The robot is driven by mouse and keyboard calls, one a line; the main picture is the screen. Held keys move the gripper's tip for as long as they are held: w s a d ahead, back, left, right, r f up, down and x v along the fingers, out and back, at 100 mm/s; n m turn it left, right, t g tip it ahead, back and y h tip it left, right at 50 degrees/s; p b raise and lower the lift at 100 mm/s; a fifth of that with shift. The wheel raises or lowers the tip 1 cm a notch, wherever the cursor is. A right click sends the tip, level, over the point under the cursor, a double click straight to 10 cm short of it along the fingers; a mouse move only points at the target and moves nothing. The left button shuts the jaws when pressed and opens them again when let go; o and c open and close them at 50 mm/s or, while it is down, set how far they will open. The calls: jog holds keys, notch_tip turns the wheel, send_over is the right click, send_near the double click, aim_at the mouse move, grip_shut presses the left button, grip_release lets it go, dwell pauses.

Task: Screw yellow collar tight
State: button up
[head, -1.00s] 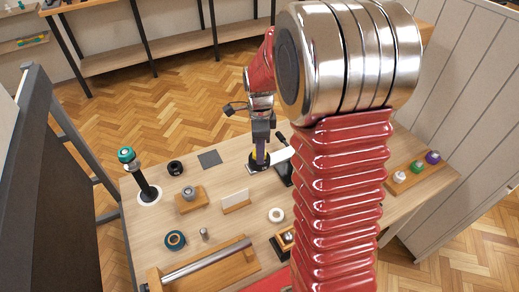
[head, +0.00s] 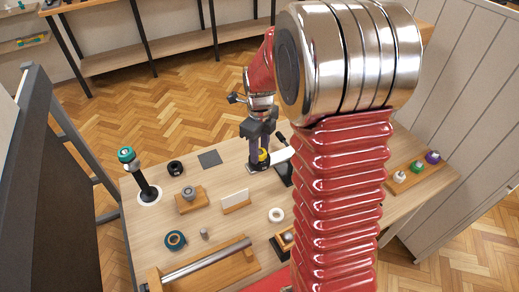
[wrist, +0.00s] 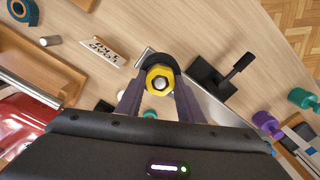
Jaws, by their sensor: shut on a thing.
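The yellow collar (wrist: 154,84) is a hex ring with a metal stud end showing in its middle. It also shows low at my gripper in the head view (head: 263,156), over a small plate on the table. My gripper (wrist: 160,86) points down at it, one dark finger on each side, and is shut on the collar. A dark curved part wraps the collar's far side in the wrist view. The thread under the collar is hidden, so I cannot tell how far down it sits.
A black toggle clamp (wrist: 218,80) stands close to the right of the collar. Purple (wrist: 266,122) and green (wrist: 301,97) knobs stand farther right. A black ring (head: 175,168) and grey square (head: 210,158) lie on the table.

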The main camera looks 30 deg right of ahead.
jog(key=o, duration=1.4)
jog(key=shift+c, duration=0.2)
jog(key=shift+n, duration=0.3)
